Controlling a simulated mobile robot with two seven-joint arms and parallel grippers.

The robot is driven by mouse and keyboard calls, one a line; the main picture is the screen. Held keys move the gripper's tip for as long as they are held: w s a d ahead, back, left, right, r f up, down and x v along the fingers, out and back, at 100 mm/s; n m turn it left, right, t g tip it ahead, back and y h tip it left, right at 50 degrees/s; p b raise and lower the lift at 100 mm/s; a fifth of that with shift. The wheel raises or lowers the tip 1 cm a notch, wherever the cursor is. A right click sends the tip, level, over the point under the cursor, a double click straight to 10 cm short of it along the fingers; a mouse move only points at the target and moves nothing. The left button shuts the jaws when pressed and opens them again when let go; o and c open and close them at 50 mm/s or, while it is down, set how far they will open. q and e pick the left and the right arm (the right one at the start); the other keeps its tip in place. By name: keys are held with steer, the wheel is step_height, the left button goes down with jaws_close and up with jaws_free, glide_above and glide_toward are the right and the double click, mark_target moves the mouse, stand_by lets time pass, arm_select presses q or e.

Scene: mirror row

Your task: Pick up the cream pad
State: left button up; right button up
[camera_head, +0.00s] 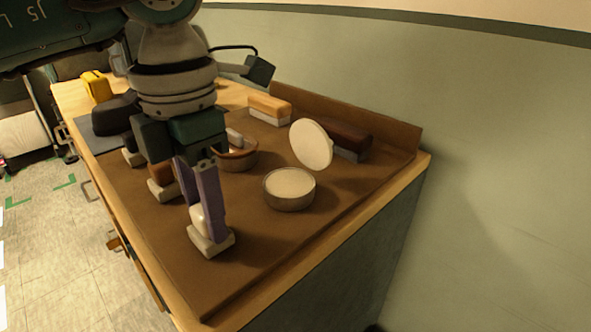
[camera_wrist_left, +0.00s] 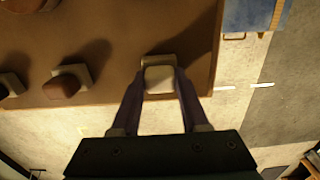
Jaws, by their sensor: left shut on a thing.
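The cream pad (camera_head: 198,221) is near the front corner of the brown board in the head view, low between the fingers of my left gripper (camera_head: 208,203). It sits at a pale square block (camera_head: 218,244) on the board; I cannot tell whether it touches the block. In the left wrist view the cream pad (camera_wrist_left: 159,86) shows between the two purple fingertips of my left gripper (camera_wrist_left: 157,90). The gripper is shut on the pad. The fingers hide part of the pad in the head view. My right gripper is not in view.
A round tin (camera_head: 290,190) with pale filling stands right of the gripper, its round lid (camera_head: 311,144) upright behind. Behind are a bowl (camera_head: 238,160), a tan brush (camera_head: 269,106) and a dark brush (camera_head: 342,137). A brown pad (camera_head: 161,176) is left. The board's front right is clear.

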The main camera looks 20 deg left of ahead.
arm_select(q)
jaws_close()
step_height(320, 180, up, 20)
steer(key=p, duration=0.3)
steer(key=shift+o, duration=2.2)
jaws_free()
jaws_close()
